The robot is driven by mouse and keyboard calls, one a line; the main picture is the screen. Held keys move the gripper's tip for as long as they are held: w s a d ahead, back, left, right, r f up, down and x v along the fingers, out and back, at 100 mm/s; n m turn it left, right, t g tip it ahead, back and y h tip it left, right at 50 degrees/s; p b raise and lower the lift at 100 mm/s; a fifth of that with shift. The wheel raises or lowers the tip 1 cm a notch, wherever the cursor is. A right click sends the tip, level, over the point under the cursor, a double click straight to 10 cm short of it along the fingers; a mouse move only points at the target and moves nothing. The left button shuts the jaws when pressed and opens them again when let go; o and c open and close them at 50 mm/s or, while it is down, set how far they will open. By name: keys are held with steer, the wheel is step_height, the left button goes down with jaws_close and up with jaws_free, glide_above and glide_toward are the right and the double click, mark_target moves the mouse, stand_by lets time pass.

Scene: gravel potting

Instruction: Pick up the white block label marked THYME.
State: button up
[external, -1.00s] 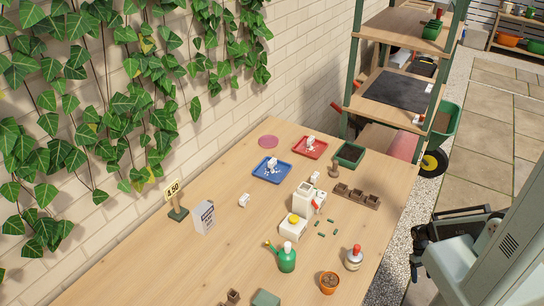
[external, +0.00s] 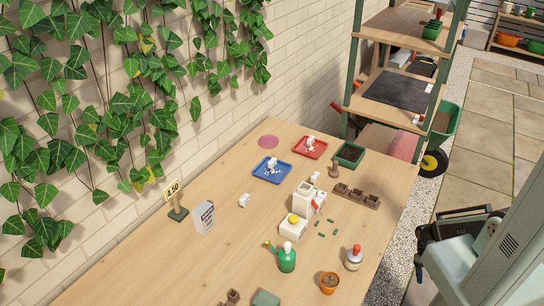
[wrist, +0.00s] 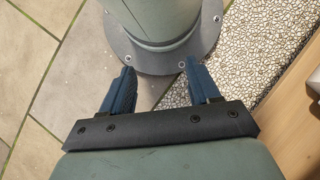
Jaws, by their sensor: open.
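Several small white blocks show in the external view: one on the table at the left (external: 244,199), one near the white container (external: 314,177), one on the blue tray (external: 271,162) and one on the red tray (external: 311,141). Any lettering on them is too small to read, so I cannot tell which is THYME. My gripper (wrist: 157,63) is open and empty in the wrist view, its two blue fingers wide apart over the floor beside my base. In the external view it is at the right, off the table and far from the blocks.
The blue tray (external: 261,178) and red tray (external: 299,150) hold white bits. Around the middle stand a white container (external: 305,207), a green watering can (external: 287,261), a red-topped bottle (external: 354,259) and an orange pot (external: 329,285). The table's left-middle is mostly clear.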

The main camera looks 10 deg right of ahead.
steer(key=shift+c, duration=0.7)
